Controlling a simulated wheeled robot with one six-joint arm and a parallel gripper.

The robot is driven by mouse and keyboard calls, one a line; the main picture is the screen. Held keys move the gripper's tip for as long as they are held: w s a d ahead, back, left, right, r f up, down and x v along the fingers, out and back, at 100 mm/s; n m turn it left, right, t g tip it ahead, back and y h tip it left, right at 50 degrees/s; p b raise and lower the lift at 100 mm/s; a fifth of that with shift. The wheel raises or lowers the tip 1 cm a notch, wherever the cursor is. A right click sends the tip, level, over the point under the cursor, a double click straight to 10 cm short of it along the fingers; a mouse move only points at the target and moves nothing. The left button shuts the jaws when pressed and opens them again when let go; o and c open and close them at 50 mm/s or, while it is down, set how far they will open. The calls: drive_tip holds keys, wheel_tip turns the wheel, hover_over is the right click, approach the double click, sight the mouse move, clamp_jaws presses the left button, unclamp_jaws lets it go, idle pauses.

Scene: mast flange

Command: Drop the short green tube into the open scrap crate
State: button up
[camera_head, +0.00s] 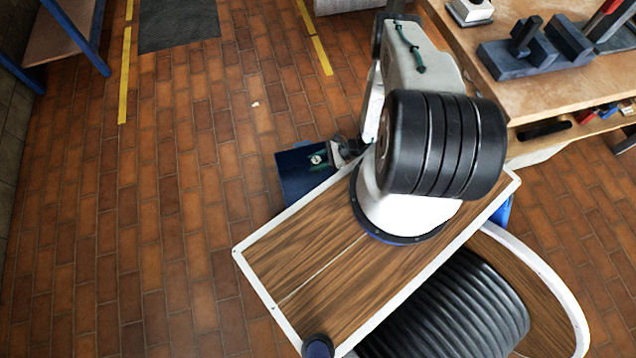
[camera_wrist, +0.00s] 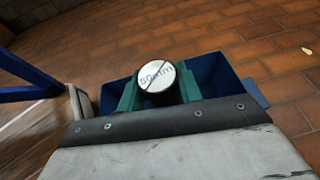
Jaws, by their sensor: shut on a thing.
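My gripper (camera_wrist: 160,88) is shut on a short tube (camera_wrist: 155,75), between two green fingers. The tube's round white end face carries a dark line and lettering that looks like "50 mm"; its visible side is dark, and its green colour cannot be made out. The open blue scrap crate (camera_wrist: 220,72) lies behind and below the tube in the wrist view, its walls showing on both sides. In the head view my gripper (camera_head: 328,157) is small and over the right part of the crate (camera_head: 295,182). The crate's inside is mostly hidden.
A workbench (camera_head: 540,90) with dark metal blocks (camera_head: 540,45) stands at the right. A blue-legged table (camera_head: 65,30) is at the far left, and a dark mat (camera_head: 178,25) lies at the back. The brick floor (camera_head: 170,200) left of the crate is clear.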

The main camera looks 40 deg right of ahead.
drive_tip(key=shift+f, duration=2.85)
drive_tip(key=o, duration=1.1)
drive_tip(key=v, duration=0.7)
drive_tip(key=shift+s+d+r, duration=0.15)
drive_tip(key=shift+d+r, duration=0.05)
drive_tip(key=shift+d, duration=0.15)
